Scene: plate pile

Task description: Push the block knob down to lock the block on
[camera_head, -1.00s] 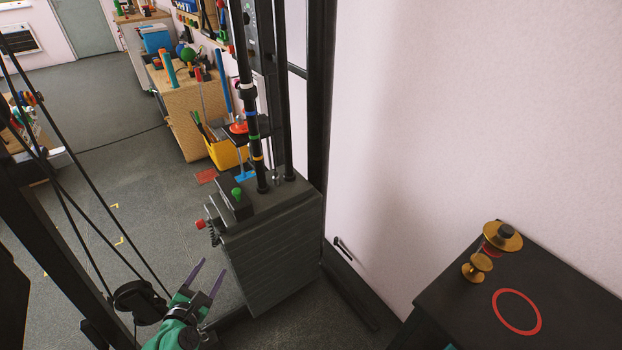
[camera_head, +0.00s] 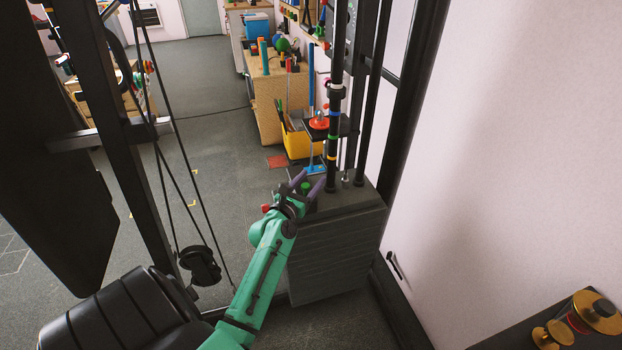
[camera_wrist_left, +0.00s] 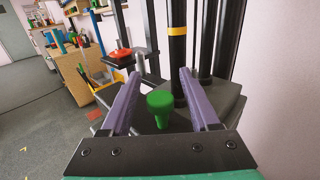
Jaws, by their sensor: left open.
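The dark ribbed weight stack (camera_head: 335,255) stands on the floor under black rods. A green knob (camera_head: 305,187) stands upright on its top, near the left side. In the left wrist view the knob (camera_wrist_left: 160,103) has a round head and a narrower stem. My left gripper (camera_head: 308,181) is open at the stack's top. Its two purple fingers lie to either side of the knob, with gaps on both sides in the wrist view. The knob's base is partly hidden. A red knob (camera_head: 265,208) shows at the stack's left side, partly behind my wrist. My right gripper is not in view.
A black rod with coloured rings (camera_head: 333,140) rises just behind the knob. Black frame posts and cables (camera_head: 150,150) stand at left. A yellow bin (camera_head: 300,142) and wooden cabinet (camera_head: 268,100) are behind. A dark table with brass pieces (camera_head: 597,312) is at lower right.

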